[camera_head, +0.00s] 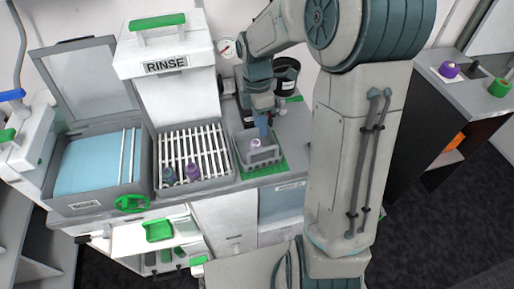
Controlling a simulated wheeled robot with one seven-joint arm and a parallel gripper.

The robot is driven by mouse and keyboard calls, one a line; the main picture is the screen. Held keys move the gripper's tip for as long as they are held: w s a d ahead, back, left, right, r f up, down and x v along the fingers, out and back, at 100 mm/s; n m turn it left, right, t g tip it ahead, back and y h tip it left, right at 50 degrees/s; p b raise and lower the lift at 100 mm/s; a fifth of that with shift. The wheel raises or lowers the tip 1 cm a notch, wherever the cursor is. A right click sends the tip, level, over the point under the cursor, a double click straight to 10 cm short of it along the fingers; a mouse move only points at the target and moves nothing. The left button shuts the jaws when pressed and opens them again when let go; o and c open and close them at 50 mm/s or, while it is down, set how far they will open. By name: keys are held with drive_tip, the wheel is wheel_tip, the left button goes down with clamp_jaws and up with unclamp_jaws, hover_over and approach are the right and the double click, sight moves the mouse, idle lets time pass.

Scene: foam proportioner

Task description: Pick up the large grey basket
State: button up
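A grey basket (262,162) stands on a green mat (268,172) at the right end of the counter. A small light-purple item (255,144) shows in or at the basket. My gripper (264,131) points down at the basket's far side, just above or at its back rim. The fingertips are small and partly hidden, so I cannot tell whether they are open or shut, or whether they touch the basket.
Left of the basket is a slatted rinse bay (207,146) with a dark teal item (168,176) and a purple item (193,171). Further left is an open blue-filled basin (92,165). A black container (287,72) stands behind the gripper. A side table (462,93) holds small items at right.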

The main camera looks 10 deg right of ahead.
sight(261, 151)
drive_tip(key=f, duration=0.3)
drive_tip(key=s+f+p, duration=0.1)
drive_tip(key=f, duration=0.2)
drive_tip(key=s+f, duration=0.1)
drive_tip(key=f, duration=0.3)
drive_tip(key=shift+a, duration=0.15)
clamp_jaws()
